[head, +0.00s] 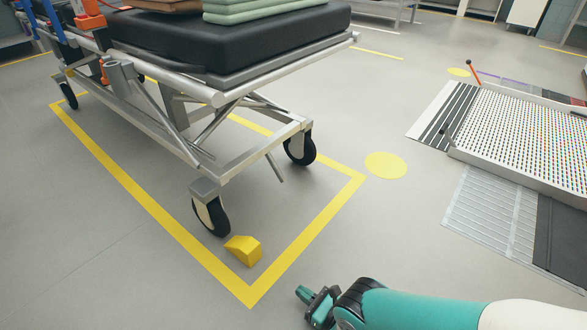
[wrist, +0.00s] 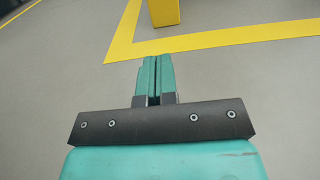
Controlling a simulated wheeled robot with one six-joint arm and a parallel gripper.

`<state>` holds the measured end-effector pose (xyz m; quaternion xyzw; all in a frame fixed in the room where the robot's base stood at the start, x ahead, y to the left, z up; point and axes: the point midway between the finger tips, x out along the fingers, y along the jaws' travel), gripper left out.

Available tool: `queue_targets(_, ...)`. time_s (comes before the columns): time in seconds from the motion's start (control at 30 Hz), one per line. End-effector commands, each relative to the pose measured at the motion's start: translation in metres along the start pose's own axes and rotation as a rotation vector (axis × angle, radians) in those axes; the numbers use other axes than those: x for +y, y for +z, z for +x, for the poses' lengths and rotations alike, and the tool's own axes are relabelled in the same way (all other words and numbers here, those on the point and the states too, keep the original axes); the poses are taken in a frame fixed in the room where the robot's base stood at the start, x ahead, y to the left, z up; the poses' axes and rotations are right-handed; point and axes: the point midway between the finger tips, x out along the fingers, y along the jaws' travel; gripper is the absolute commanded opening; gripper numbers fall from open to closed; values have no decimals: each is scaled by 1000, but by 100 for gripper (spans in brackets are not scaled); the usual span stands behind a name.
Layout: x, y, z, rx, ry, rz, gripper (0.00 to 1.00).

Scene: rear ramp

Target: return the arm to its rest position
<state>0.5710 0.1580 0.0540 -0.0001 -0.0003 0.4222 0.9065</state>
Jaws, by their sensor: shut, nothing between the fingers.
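My gripper (head: 303,293) is at the bottom of the head view, at the end of my teal and white arm (head: 420,308), which reaches in from the lower right. In the wrist view my gripper (wrist: 155,60) has its two teal fingers together, with nothing between them. It is over bare grey floor, just outside the corner of the yellow floor line (head: 250,290). The gripper is apart from the yellow wedge chock (head: 244,249), which lies on the floor inside the line. The chock also shows at the top of the wrist view (wrist: 164,12).
A wheeled stretcher (head: 230,165) stands inside the yellow outline, its near caster (head: 211,216) close to the chock. It carries a black mattress (head: 235,40) and folded green cloth (head: 250,8). A ramp (head: 525,135) lies at right. The floor between is clear, with a yellow disc (head: 386,165).

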Motion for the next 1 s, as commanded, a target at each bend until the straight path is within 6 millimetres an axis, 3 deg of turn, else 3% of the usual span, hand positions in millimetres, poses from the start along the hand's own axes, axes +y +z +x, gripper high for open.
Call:
queue_targets(0.17, -8, 11, 13, -5, -33, 41, 0)
queue_targets(0.27, -31, 37, 43, -16, -120, 156, 0)
queue_targets(0.37, -76, 86, 82, -33, -263, 359, 0)
queue_targets(0.4, -107, 111, 92, -50, -333, 454, 0)
queue_targets(0.47, -179, 135, 85, -94, -489, 601, 0)
queue_targets(0.5, -135, 147, 124, -80, -489, 706, 0)
queue_targets(0.57, -142, 179, 141, -112, -566, 855, 0)
queue_targets(0.63, -162, 216, 152, -140, -660, 1031, 0)
queue_targets(0.8, -195, 305, 152, -201, -870, 1453, 0)
queue_targets(1.0, -194, 407, 121, -239, -1093, 1920, 0)
